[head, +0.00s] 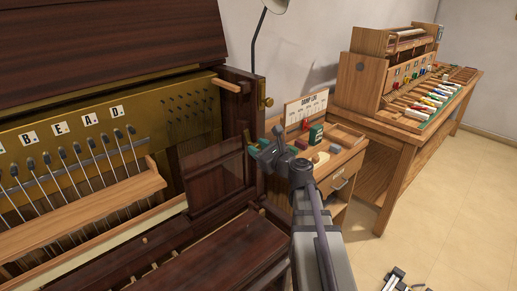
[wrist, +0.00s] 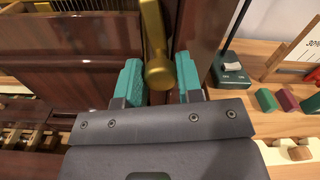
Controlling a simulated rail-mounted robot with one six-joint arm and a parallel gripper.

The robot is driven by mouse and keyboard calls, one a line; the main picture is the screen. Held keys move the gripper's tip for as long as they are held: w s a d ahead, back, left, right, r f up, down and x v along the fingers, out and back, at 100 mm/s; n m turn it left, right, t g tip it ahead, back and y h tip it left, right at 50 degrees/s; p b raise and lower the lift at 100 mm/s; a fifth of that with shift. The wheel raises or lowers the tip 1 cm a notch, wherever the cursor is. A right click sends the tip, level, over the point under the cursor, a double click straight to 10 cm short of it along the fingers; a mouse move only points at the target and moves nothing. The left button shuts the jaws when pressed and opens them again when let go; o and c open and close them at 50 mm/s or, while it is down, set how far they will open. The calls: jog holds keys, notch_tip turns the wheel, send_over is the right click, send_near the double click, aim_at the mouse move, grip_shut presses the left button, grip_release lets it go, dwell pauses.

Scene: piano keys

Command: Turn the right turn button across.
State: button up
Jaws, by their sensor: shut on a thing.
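The right turn button (wrist: 158,65) is a brass bar with a rounded end, in the upper middle of the wrist view. Its bar runs up and out at the top edge of that view, beside the dark wooden post. My gripper (wrist: 160,82) has teal pads on either side of its rounded end and is shut on it. In the head view my gripper (head: 264,143) is in front of the right end of the piano case. There I cannot make out the held part of the button behind the fingers.
A brass fitting (head: 265,99) sits higher on the case post. A dark wooden panel (head: 212,175) stands left of my gripper. At right are a small desk with a sign (head: 306,108), a green lamp base (wrist: 232,75) and coloured blocks. A workbench (head: 405,125) stands farther right.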

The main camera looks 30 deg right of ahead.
jog(key=shift+a+f+n, duration=0.1)
jog(key=shift+n, duration=3.75)
jog(key=shift+a+f+n, duration=0.1)
jog(key=shift+n, duration=3.75)
jog(key=o, duration=0.9)
jog(key=shift+d, duration=0.1)
jog(key=shift+s, duration=0.1)
jog(key=v, duration=1)
jog(key=shift+s, duration=0.35)
